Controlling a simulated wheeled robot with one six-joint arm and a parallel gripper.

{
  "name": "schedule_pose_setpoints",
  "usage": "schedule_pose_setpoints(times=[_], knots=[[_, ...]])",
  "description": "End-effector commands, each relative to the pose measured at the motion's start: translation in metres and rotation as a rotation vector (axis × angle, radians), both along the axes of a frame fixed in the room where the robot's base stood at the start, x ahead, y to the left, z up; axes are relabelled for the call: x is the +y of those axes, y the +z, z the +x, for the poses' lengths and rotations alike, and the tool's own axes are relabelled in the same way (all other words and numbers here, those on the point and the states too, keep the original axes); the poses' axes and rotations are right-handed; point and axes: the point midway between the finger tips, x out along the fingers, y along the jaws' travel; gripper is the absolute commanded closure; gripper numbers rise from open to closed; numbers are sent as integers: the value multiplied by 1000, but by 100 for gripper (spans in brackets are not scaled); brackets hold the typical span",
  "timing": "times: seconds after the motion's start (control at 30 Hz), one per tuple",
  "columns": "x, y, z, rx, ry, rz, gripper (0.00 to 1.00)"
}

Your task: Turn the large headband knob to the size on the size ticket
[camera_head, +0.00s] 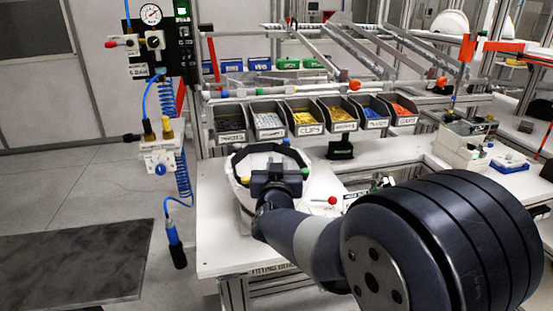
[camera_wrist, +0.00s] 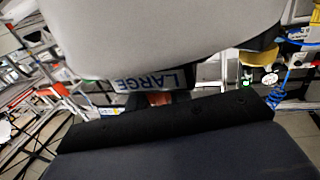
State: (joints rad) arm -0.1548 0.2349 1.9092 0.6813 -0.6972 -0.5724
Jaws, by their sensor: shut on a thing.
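A white helmet shell (camera_head: 240,200) with a black band around its top sits on the white bench, partly hidden by my gripper and arm. My gripper (camera_head: 279,180) is at the shell's near right side and is shut. In the wrist view, a pale rounded surface (camera_wrist: 150,35) fills the top, with an upside-down blue LARGE label (camera_wrist: 150,80) at its lower edge. A small reddish-brown patch (camera_wrist: 158,98) shows just beyond the black gripper edge. The headband knob between my jaws is mostly hidden, and its setting cannot be read. No size ticket is readable.
Several grey bins (camera_head: 268,118) of coloured parts line the back of the bench (camera_head: 225,250). A red ball-topped piece (camera_head: 332,200) stands right of my gripper. A blue coiled hose (camera_head: 183,170) hangs left. A grey machine (camera_head: 465,140) stands right.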

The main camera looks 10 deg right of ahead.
Motion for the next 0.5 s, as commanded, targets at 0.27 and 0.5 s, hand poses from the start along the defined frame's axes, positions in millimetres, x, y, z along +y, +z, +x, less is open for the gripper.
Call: schedule_pose_setpoints(times=[0.27,0.5], knots=[[-1,2,-1,2,-99,-4,100],[-2,0,-1,3,-107,-4,100]])
